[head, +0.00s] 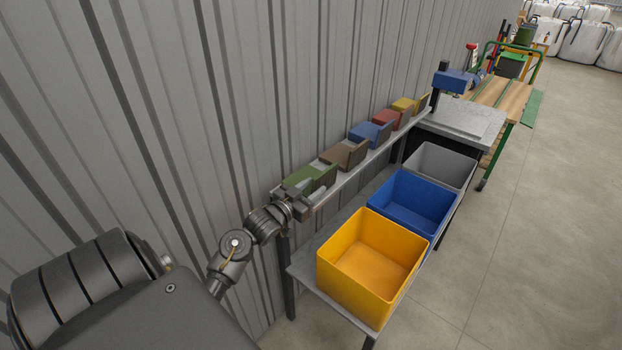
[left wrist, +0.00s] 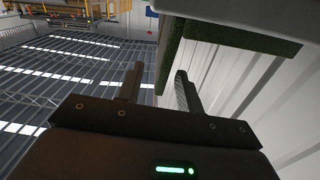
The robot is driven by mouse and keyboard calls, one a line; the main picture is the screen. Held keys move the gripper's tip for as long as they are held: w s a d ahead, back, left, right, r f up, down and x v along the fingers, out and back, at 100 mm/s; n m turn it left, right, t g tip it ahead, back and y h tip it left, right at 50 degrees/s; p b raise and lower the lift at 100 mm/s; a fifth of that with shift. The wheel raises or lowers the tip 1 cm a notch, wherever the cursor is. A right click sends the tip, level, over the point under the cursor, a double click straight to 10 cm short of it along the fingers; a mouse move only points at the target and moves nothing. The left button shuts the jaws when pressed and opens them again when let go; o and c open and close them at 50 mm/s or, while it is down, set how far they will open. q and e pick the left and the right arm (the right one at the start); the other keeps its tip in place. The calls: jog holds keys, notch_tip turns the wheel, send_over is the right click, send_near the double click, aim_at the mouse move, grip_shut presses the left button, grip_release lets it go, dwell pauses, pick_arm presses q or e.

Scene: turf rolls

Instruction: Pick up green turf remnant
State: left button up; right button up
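The green turf remnant (head: 312,176) is a folded green piece at the near end of a narrow wall shelf in the head view. Its green edge also shows in the left wrist view (left wrist: 240,38), upper right, beyond the fingers. My left gripper (head: 314,202) is at the near end of the shelf, close beside the remnant. In the left wrist view the left gripper's two fingers (left wrist: 160,72) stand apart with a gap between them. Nothing is clearly clamped there; whether a finger touches the remnant I cannot tell. My right gripper is not in view.
Brown (head: 345,154), blue (head: 371,133), red (head: 392,119) and yellow (head: 408,105) pieces sit farther along the shelf. Below are yellow (head: 345,287), blue (head: 402,209) and grey (head: 445,163) bins. The corrugated wall (head: 200,90) stands close behind. Floor at right is clear.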

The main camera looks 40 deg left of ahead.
aim_at(322, 180)
pick_arm(q)
jog(key=shift+w+r+p, duration=0.15)
jog(key=shift+w+p, duration=0.2)
jog(key=shift+w, duration=0.1)
jog(key=w, duration=0.1)
jog(key=w+p, duration=0.1)
jog(key=w, duration=0.1)
jog(key=shift+w+a+f, duration=0.2)
jog(key=shift+w+a, duration=0.05)
jog(key=shift+w, duration=0.05)
jog(key=shift+w+f, duration=0.1)
jog(key=shift+w, duration=0.3)
grip_shut()
